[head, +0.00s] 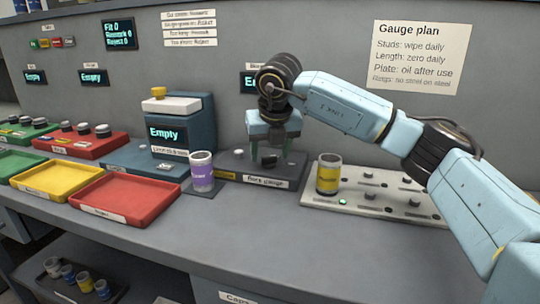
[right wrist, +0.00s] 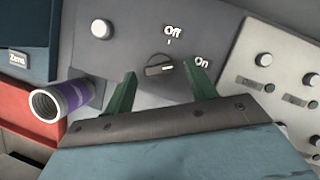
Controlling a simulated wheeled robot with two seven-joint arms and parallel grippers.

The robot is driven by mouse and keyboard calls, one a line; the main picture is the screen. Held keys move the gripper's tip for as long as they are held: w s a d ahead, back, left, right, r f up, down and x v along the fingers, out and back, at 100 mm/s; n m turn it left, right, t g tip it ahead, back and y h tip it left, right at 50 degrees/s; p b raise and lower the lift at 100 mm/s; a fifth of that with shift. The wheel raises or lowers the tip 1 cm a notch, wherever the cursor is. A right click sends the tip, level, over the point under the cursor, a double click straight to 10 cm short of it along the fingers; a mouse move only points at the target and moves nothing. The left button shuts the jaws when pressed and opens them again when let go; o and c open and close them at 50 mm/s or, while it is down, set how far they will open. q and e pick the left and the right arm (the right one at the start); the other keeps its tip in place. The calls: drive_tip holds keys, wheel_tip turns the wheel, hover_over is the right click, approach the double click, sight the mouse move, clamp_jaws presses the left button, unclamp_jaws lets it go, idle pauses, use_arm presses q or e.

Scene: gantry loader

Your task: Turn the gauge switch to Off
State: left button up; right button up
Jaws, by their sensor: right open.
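The gauge switch is a dark round knob (right wrist: 160,66) on the grey bore gauge box. In the right wrist view its white pointer line lies toward the On label (right wrist: 202,62) at the right; the Off label (right wrist: 172,30) is above it. In the head view the bore gauge (head: 265,182) stands mid-bench, its knob partly hidden under my right gripper (head: 269,160). My right gripper, also in the right wrist view (right wrist: 160,72), is open and empty, its green fingers on either side of the knob in the picture. I cannot tell whether they touch it. My left gripper is not in view.
A purple-labelled cup (head: 202,172) stands left of the gauge. A yellow cup (head: 328,174) stands right of it on a pale plate with several knobs (head: 375,208). A blue unit (head: 182,125) and coloured trays are farther left. The front bench strip is clear.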

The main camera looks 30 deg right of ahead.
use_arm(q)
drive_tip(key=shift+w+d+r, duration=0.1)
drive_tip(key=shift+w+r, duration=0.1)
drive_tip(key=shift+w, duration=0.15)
use_arm(e)
drive_tip(key=shift+w+f, duration=0.15)
drive_tip(key=shift+f, duration=0.05)
drive_tip(key=shift+c, duration=0.2)
